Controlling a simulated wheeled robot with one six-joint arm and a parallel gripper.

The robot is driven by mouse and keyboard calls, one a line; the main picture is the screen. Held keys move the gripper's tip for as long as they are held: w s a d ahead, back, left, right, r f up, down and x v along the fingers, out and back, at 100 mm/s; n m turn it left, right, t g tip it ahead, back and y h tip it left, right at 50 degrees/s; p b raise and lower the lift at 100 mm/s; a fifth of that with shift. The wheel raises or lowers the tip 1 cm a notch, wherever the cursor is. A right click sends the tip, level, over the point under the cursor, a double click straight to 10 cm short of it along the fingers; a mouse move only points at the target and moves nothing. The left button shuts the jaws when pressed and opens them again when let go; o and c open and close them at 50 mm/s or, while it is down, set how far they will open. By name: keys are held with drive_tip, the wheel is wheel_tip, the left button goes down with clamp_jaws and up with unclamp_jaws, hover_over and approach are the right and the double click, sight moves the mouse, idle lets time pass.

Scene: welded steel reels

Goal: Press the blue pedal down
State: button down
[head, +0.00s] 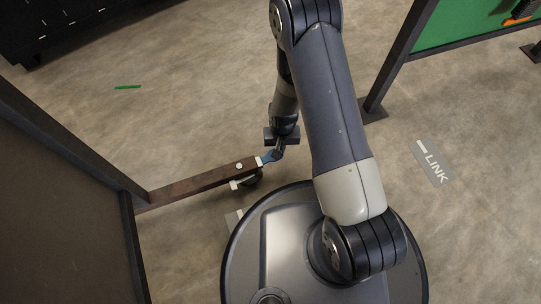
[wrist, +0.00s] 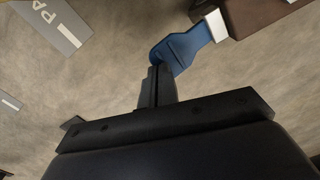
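The blue pedal (head: 268,157) is a short blue lever at the end of a rusty brown beam (head: 200,183), joined by a white collar. In the wrist view the pedal (wrist: 186,47) runs from the white collar down left to a rounded end. My gripper (head: 280,148) points down at the pedal's free end. In the wrist view my gripper (wrist: 157,72) has its fingers together, with nothing seen between them. The fingertips overlap the pedal's rounded end in the picture; I cannot tell whether they touch it.
A dark framed panel (head: 60,200) stands at the left, by the beam's far end. A green panel (head: 465,25) on a dark post stands at the upper right. A grey "LINK" floor label (head: 432,162) lies at the right. The floor behind the pedal is clear apart from a green mark (head: 128,87).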

drive_tip(key=shift+f+b, duration=0.8)
drive_tip(key=shift+f, duration=0.9)
drive_tip(key=shift+r, duration=0.25)
drive_tip(key=w+d, duration=0.2)
drive_tip(key=d, duration=0.3)
drive_tip(key=shift+d+r, duration=0.3)
wheel_tip(320, 180, up, 8)
drive_tip(key=p, duration=0.5)
drive_tip(key=shift+f, duration=0.2)
wheel_tip(320, 180, down, 8)
drive_tip(key=b, duration=0.5)
drive_tip(key=shift+a, duration=0.4)
